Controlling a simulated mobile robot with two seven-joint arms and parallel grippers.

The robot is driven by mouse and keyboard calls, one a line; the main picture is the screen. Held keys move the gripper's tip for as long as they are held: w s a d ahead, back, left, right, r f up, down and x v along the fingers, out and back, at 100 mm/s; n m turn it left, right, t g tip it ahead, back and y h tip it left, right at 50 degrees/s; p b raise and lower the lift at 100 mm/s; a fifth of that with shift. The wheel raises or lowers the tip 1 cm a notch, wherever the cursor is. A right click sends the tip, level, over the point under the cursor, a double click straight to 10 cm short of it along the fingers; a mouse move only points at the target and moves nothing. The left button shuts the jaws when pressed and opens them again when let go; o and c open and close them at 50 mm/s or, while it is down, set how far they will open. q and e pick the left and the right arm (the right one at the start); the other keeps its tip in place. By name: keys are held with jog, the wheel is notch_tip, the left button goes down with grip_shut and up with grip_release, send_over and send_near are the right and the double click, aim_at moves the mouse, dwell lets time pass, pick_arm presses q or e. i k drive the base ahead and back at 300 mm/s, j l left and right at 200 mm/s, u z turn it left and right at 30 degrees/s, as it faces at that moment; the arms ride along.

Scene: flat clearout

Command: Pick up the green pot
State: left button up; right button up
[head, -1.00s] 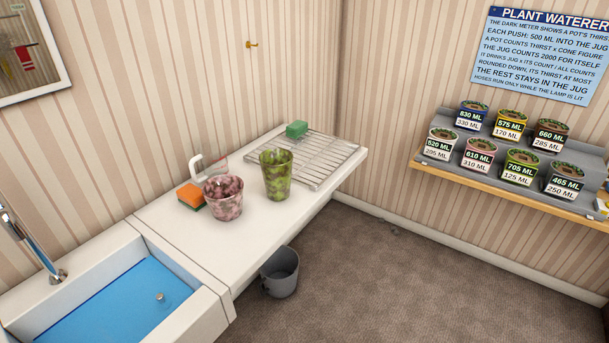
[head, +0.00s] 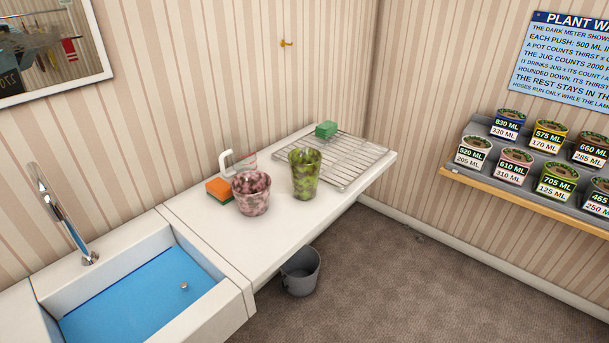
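A tall green mottled pot (head: 304,174) stands upright on the white counter (head: 225,256), in front of the wire drying rack. A pink and dark red mottled pot (head: 251,193) stands to its left, close beside it. On the shelf at the right, a smaller pot with a yellow-green band (head: 558,180) is labelled 705 ML and 125 ML. Neither of my grippers is in view.
An orange sponge (head: 219,190) lies left of the pink pot, and a green block (head: 326,129) sits at the rack (head: 345,160). The blue-bottomed sink (head: 140,298) is at left. A grey bucket (head: 300,273) stands on the floor below. Several labelled pots fill the shelf (head: 520,204).

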aim_at(304, 162)
jog(key=i+l, duration=0.2)
jog(key=l, duration=0.2)
jog(key=i+l, duration=0.15)
jog(key=l, duration=0.2)
jog(key=i+l, duration=0.2)
jog(key=l, duration=0.2)
jog(key=i+l, duration=0.15)
jog(key=l, duration=0.2)
